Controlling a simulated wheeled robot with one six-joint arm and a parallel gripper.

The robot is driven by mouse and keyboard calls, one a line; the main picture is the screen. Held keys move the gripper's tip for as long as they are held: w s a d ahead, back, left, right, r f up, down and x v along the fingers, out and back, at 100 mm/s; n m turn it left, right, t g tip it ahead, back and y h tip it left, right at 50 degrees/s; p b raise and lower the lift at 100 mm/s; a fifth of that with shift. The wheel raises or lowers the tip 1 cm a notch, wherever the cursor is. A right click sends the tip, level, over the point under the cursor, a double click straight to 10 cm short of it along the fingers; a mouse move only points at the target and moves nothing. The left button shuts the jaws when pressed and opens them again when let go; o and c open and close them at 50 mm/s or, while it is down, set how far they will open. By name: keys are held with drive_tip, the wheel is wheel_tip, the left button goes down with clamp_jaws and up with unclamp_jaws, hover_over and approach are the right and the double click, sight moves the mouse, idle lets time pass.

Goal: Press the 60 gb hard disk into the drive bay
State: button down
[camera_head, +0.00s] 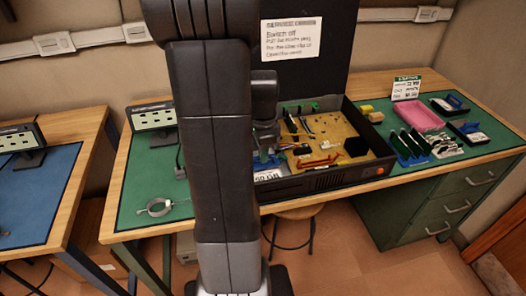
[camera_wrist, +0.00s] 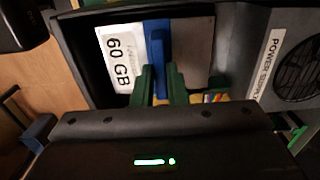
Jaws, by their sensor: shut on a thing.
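The 60 GB hard disk (camera_wrist: 118,58) shows in the wrist view as a pale flat unit with a white "60 GB" label and a blue grip across it. My gripper (camera_wrist: 160,82) has its green fingers shut on the blue grip (camera_wrist: 158,40). The disk lies within the dark walls of the open computer case (camera_wrist: 75,50); I cannot tell how deep it sits in the drive bay. In the head view my arm hides most of the disk and the bay, at the left end of the case (camera_head: 340,178).
A power supply (camera_wrist: 262,60) stands right of the disk in the wrist view. In the head view, the green mat (camera_head: 480,150) holds a pink tray (camera_head: 420,117), upright cards (camera_head: 412,146) and other drives (camera_head: 468,133). A wrist strap (camera_head: 158,207) lies left.

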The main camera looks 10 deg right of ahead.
drive_tip(key=shift+f+b, duration=0.7)
drive_tip(key=shift+f, duration=0.3)
idle(1.5)
drive_tip(key=c, duration=1.4)
unclamp_jaws()
drive_tip(key=shift+o, duration=0.2)
drive_tip(key=o, duration=0.3)
drive_tip(key=shift+r+p, duration=0.6)
drive_tip(key=shift+r, duration=0.05)
drive_tip(key=shift+r+p, duration=2.5)
drive_tip(key=shift+r, duration=0.5)
drive_tip(key=shift+f, duration=0.2)
